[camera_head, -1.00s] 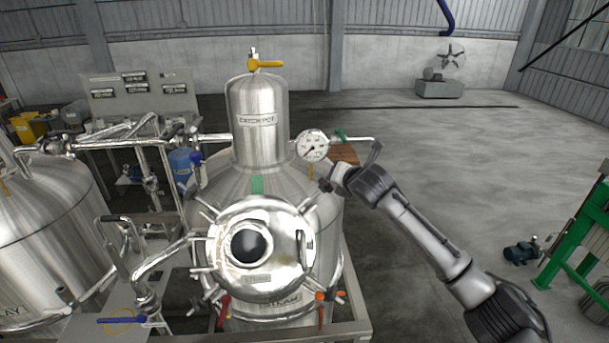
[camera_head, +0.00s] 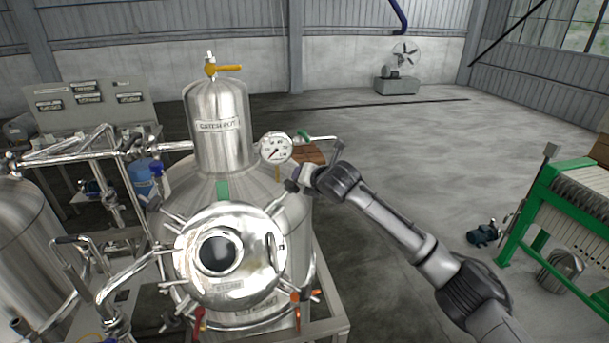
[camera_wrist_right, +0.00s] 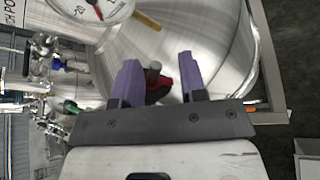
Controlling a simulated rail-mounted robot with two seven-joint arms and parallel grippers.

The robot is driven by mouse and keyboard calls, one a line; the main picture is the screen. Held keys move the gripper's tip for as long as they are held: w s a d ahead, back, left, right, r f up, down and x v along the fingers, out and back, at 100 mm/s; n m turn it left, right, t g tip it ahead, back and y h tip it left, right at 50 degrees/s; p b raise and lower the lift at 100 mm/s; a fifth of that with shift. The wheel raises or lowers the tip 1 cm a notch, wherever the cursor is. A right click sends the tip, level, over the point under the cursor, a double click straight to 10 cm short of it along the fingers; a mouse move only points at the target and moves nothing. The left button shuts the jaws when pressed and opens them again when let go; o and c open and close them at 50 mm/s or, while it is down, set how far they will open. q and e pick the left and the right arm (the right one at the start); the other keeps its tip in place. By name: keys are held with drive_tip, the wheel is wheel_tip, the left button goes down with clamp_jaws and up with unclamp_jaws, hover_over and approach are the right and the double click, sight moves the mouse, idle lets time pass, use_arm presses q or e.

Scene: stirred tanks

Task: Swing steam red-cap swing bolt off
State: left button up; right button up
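The steam tank's round steel lid (camera_head: 262,262) faces me, with a dark sight glass and several swing bolts around its rim. My right gripper (camera_head: 299,180) is at the lid's upper right, just below the gauge, its fingertips hard to make out in the head view. In the right wrist view, my right gripper's two purple fingers (camera_wrist_right: 158,85) stand apart. A small red and dark part with a grey knob (camera_wrist_right: 154,72), apparently the red-cap swing bolt, shows between them. I cannot tell whether either finger touches it. My left gripper is not in view.
A pressure gauge (camera_head: 276,148) and a pipe with a green handle (camera_head: 304,137) are close above my right gripper. The catch pot (camera_head: 220,140) rises behind the lid. Other pipes (camera_head: 125,190) crowd the left. Open floor (camera_head: 400,160) lies to the right, before a green-framed press (camera_head: 540,190).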

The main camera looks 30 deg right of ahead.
drive_tip(key=shift+a+r, duration=0.1)
drive_tip(key=shift+r, duration=0.1)
drive_tip(key=b+v, duration=0.5)
drive_tip(key=v, duration=0.8)
drive_tip(key=shift+s, duration=0.4)
drive_tip(key=shift+c, duration=0.4)
